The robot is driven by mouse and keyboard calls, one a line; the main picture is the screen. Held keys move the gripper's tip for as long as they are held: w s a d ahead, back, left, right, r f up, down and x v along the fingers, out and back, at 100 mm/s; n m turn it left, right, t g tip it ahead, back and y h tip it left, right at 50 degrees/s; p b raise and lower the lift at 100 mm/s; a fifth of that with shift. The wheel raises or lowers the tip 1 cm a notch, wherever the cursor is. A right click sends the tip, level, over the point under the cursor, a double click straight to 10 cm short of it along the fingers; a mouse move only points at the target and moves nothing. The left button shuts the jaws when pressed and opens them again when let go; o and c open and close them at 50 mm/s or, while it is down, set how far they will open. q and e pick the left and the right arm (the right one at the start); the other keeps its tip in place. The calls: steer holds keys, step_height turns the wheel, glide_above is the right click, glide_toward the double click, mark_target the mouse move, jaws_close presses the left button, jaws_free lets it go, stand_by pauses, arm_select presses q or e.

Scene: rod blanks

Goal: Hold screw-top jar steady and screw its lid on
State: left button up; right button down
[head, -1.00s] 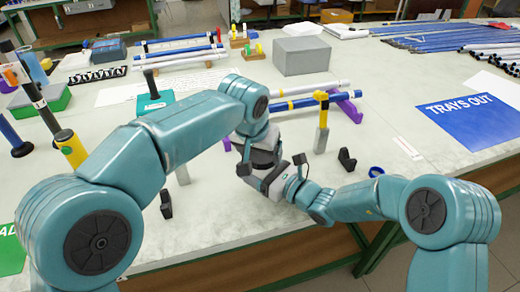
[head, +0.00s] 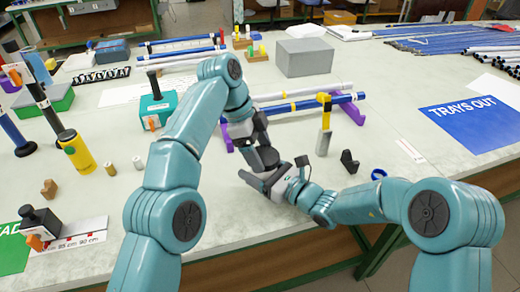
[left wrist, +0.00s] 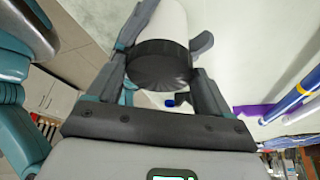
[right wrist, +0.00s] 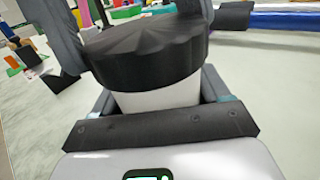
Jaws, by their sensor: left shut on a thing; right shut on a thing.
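The screw-top jar is a white cylinder, seen at the top of the left wrist view (left wrist: 168,18) and below its lid in the right wrist view (right wrist: 155,98). The black ridged lid (left wrist: 158,65) sits at the jar's mouth; it looks large in the right wrist view (right wrist: 145,48). I cannot tell how tight it is. My left gripper (head: 262,164) is shut on the lid from above. My right gripper (head: 268,178) is shut on the jar's white body from the right. In the head view the grippers mostly hide jar and lid.
A yellow-handled tool (head: 324,125), a black block (head: 349,162) and a blue ring (head: 378,173) stand to the right. Rods on purple supports (head: 360,108) lie behind. A yellow cylinder (head: 78,152) and a scale strip (head: 75,237) are at left.

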arm_select(q)
steer(key=o, duration=0.9)
steer(key=shift+r, duration=0.1)
